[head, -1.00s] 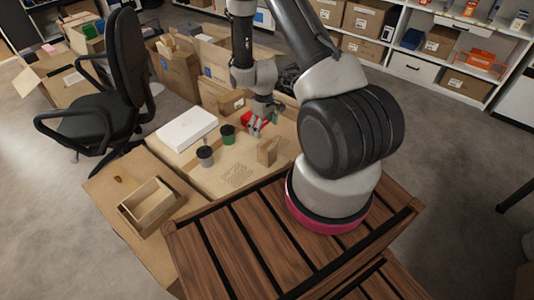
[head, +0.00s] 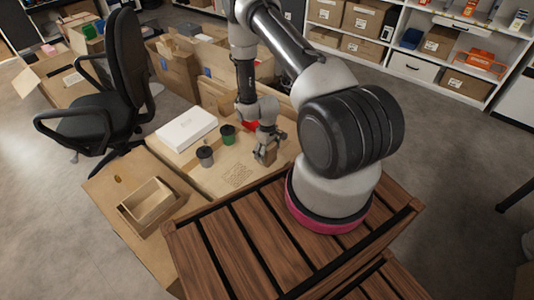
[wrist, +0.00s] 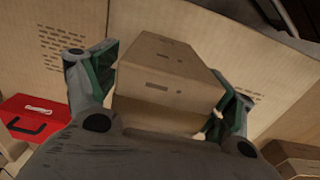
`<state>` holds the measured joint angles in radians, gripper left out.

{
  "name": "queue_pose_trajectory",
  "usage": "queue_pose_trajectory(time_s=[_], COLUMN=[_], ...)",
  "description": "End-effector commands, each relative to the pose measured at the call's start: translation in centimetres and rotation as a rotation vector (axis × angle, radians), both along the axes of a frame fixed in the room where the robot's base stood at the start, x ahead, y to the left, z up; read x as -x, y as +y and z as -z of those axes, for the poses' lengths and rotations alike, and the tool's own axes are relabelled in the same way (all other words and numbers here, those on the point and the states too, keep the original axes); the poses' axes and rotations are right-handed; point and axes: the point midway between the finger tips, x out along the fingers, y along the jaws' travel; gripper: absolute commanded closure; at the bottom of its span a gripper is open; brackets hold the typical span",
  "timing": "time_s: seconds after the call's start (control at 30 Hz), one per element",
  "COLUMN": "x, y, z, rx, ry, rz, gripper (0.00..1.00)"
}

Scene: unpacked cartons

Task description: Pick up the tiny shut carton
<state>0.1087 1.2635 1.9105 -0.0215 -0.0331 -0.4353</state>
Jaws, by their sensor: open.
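The tiny shut carton (wrist: 165,75) is a small brown cardboard box with its top closed. In the wrist view it sits between the two fingers of my gripper (wrist: 160,92), which is open, with a finger on either side. The left finger is close to the carton's side; I cannot tell whether it touches. In the head view my gripper (head: 268,143) points down over the carton (head: 266,156) and hides part of it. The carton rests on the cardboard surface (head: 232,178).
A red case (wrist: 35,116) lies left of the carton in the wrist view. In the head view, a grey cup (head: 205,157), a green cup (head: 227,135) and a white box (head: 187,129) stand to the left.

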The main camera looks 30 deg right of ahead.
Motion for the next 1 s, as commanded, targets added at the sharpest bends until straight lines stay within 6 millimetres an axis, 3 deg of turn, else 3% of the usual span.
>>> queue_pose_trajectory(time_s=[0.07, 0.37, 0.73, 1.0], x=[0.0, 0.0, -0.1, -0.1], y=[0.0, 0.0, 0.0, 0.0], z=[0.0, 0.0, -0.9, -6.0], rx=[0.0, 0.0, 0.0, 0.001], ry=[0.0, 0.001, -0.001, -0.003], rz=[0.0, 0.0, 0.0, 0.0], gripper=[0.19, 0.72, 0.72, 0.72])
